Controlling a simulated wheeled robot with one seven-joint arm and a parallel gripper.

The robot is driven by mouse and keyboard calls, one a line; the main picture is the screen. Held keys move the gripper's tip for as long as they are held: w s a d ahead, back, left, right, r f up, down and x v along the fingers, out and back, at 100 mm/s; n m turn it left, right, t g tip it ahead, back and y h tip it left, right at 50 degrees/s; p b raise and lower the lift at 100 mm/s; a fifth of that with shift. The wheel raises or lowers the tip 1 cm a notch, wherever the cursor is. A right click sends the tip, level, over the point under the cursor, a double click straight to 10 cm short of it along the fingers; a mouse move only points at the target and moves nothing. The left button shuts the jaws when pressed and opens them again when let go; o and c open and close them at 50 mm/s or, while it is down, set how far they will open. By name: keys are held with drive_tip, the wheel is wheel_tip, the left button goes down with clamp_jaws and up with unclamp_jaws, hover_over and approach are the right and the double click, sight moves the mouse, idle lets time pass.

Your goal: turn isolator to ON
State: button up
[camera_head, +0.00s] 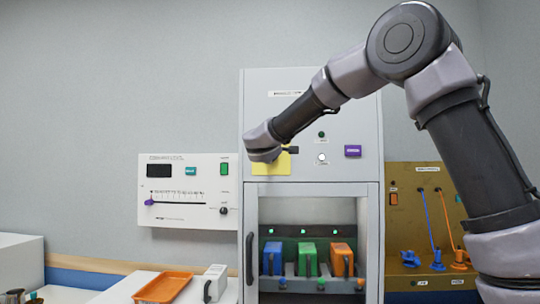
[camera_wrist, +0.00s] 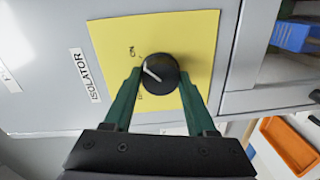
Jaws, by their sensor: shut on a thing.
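The isolator is a round black knob (camera_wrist: 159,72) on a yellow plate (camera_wrist: 195,32) in the wrist view. My gripper (camera_wrist: 160,76) is shut on the knob, with a green finger on each side. A white line on the knob slants to the upper left, toward the side with the ON label (camera_wrist: 132,52). I cannot tell whether it lines up exactly. A second label below ON is partly hidden by the left finger. In the head view, the yellow plate (camera_head: 272,166) shows on the grey cabinet, and my wrist hides the knob.
Below the plate, the cabinet bay holds blue (camera_head: 273,257), green (camera_head: 307,258) and orange (camera_head: 341,259) units. A white panel with a slider (camera_head: 187,190) is at left, a brown panel with cables (camera_head: 430,215) at right. An orange tray (camera_head: 162,287) lies lower left.

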drive_tip(key=shift+f, duration=0.1)
drive_tip(key=o, duration=1.4)
drive_tip(key=s, duration=1.1)
drive_tip(key=shift+a+r, duration=0.15)
drive_tip(key=shift+r, duration=0.15)
drive_tip(key=shift+w, duration=0.1)
